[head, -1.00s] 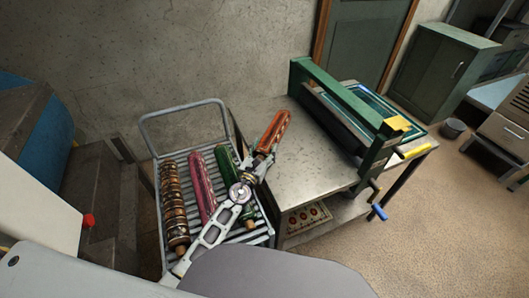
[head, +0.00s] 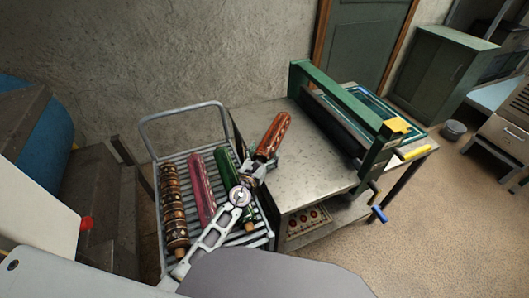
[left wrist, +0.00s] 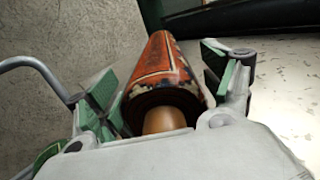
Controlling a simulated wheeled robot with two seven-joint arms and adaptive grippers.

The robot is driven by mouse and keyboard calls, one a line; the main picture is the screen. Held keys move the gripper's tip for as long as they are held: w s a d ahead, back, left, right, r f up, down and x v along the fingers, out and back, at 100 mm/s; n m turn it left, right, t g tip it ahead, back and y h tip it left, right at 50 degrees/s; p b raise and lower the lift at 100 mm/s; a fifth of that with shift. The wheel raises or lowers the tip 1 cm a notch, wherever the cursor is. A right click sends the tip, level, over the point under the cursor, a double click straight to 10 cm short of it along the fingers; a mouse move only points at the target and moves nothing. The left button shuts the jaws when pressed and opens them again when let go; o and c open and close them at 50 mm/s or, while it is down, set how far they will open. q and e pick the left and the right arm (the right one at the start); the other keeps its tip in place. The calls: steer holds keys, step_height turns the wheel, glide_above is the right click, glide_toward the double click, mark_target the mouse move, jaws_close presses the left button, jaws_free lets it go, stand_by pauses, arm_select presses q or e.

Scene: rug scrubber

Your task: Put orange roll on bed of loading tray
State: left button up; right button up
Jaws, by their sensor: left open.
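The orange patterned roll (head: 274,134) lies at the left part of the steel table top (head: 305,165), its far end toward the wall. My left gripper (head: 262,160) is at its near end. In the left wrist view, the orange roll (left wrist: 168,70) lies between the green-padded fingers of my left gripper (left wrist: 165,85), which are open with a gap on the right side. Its tan core end faces my palm. Contact under the roll is hidden. I cannot tell for certain which surface is the loading tray's bed. My right gripper is not in view.
A slatted cart (head: 187,158) holds a brown banded roll (head: 174,205), a pink roll (head: 201,187) and a green roll (head: 229,172) beneath my arm. A green roller press (head: 345,115) stands on the right of the table. The table's middle is clear.

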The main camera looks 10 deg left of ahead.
arm_select(q)
steer(key=shift+s+a, duration=0.1)
steer(key=shift+s, duration=0.5)
steer(key=shift+s+a, duration=0.1)
steer(key=shift+s, duration=0.55)
steer(key=shift+s+a+f, duration=0.1)
steer(key=shift+s+a, duration=0.1)
steer(key=shift+s, duration=0.6)
steer(key=s, duration=0.2)
steer(key=b, duration=0.1)
glide_toward(260, 159)
steer(key=shift+w+d+f, duration=0.1)
steer(key=shift+w+d, duration=0.05)
steer(key=shift+w, duration=0.45)
steer(key=shift+w+d+f, duration=0.1)
steer(key=shift+w+d, duration=0.05)
steer(key=shift+w, duration=0.4)
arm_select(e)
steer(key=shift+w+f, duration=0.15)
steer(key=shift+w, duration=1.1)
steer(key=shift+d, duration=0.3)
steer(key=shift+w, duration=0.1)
